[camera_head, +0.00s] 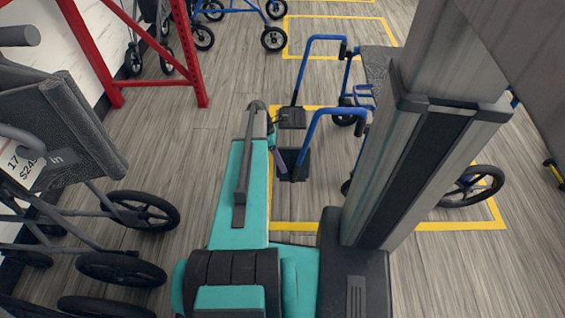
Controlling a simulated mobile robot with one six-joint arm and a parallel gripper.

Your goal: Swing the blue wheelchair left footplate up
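The blue wheelchair (318,115) stands right of my teal arm, with its front toward the left of the picture. Its two dark footplates hang from blue front tubes. The farther footplate (291,117) looks about flat. The nearer one, on the chair's left side, is the left footplate (294,164); it shows as a larger dark face and looks tilted, though its exact angle is hard to tell. My arm reaches forward to beside the footplates.
A yellow floor outline (460,226) surrounds the chair. A dark grey wheelchair (75,140) stands close at left. A red rack frame (155,90) and a blue-framed walker (235,12) are farther back. Floor left of my forearm is clear.

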